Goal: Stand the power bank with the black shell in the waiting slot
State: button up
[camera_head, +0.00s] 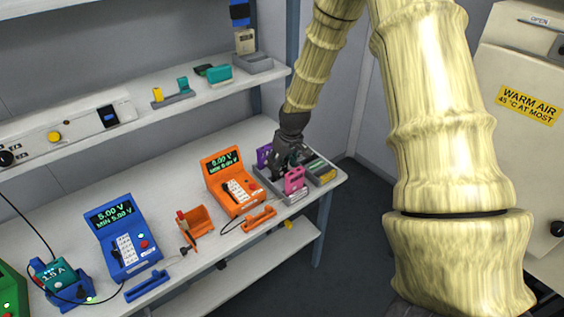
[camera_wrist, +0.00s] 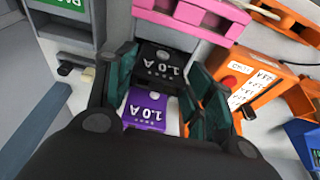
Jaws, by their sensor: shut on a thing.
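The black power bank (camera_wrist: 158,68), marked 1.0 A, is between my gripper's fingertips (camera_wrist: 160,78) in the wrist view. My gripper is shut on it, over the grey rack at the right end of the bench. In the head view my gripper (camera_head: 290,160) is dark and hides the black shell. A purple power bank (camera_wrist: 145,108), also marked 1.0 A, is close beside the black one; it also shows in the head view (camera_head: 264,156). A pink one (camera_head: 294,179) stands at the rack's front. I cannot tell which slot is the waiting slot.
A tray with a green label (camera_wrist: 66,4) adjoins the rack. A blue tester (camera_head: 122,240) is farther left. A shelf (camera_head: 150,115) runs above the bench.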

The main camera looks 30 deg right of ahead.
jog(key=shift+f, duration=0.1)
jog(key=o, duration=1.1)
jog(key=shift+v, duration=6)
